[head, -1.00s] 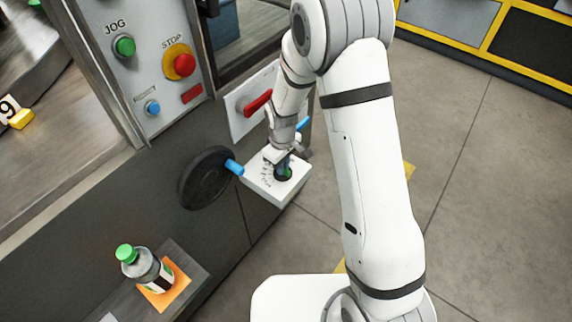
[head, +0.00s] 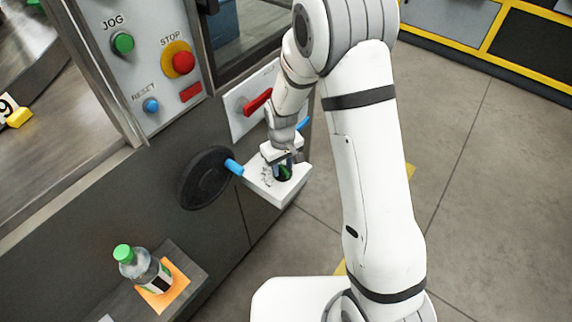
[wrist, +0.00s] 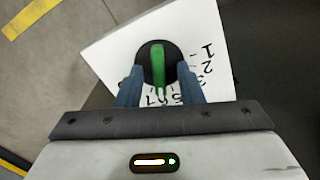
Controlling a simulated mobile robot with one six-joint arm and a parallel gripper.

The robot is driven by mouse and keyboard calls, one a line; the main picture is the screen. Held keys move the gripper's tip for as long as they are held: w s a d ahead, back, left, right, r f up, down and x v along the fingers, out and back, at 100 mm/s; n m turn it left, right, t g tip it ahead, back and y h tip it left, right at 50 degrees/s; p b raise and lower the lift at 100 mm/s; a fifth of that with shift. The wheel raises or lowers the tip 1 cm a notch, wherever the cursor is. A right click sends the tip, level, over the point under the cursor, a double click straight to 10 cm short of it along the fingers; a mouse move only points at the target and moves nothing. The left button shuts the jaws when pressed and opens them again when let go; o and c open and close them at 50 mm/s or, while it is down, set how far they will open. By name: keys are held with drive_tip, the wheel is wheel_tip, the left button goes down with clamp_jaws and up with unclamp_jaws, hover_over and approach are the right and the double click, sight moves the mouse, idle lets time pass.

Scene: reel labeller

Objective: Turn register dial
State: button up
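The register dial is a black round knob with a green grip bar (wrist: 158,62), set on a white plate (wrist: 110,55) with black numbers around it. In the wrist view the green bar points along the picture's vertical, its lower end near the 7. My gripper (wrist: 159,76) has its blue fingers on either side of the bar, with dark gaps between bar and fingers. In the head view my gripper (head: 284,170) points down at the dial on the white box (head: 296,184); the fingers hide much of the knob.
A black handwheel (head: 205,180) with a blue handle (head: 234,167) is left of the white box. A red lever (head: 258,102) is behind my wrist. The button panel (head: 135,75) is upper left. Floor at right is clear.

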drive_tip(key=shift+r+p, duration=0.3)
drive_tip(key=shift+r, duration=3.6)
wheel_tip(320, 180, up, 10)
drive_tip(key=f+m+p, duration=0.1)
drive_tip(key=m+p, duration=0.1)
hover_over(283, 168)
drive_tip(key=s+d, duration=0.3)
drive_tip(key=d, duration=0.2)
drive_tip(key=s+d+r+m+t+p, duration=0.1)
drive_tip(key=s+d+r+m+p, duration=0.1)
drive_tip(key=s+d+r, duration=0.3)
drive_tip(key=s+d+r+m+t+p, duration=0.1)
drive_tip(key=s+d+r, duration=0.4)
drive_tip(key=s+r, duration=0.5)
drive_tip(key=shift+s+d+r+m+t+p, duration=0.15)
drive_tip(key=shift+s+d+m+t+p, duration=0.15)
drive_tip(key=shift+s+m+p, duration=0.5)
drive_tip(key=shift+w, duration=0.25)
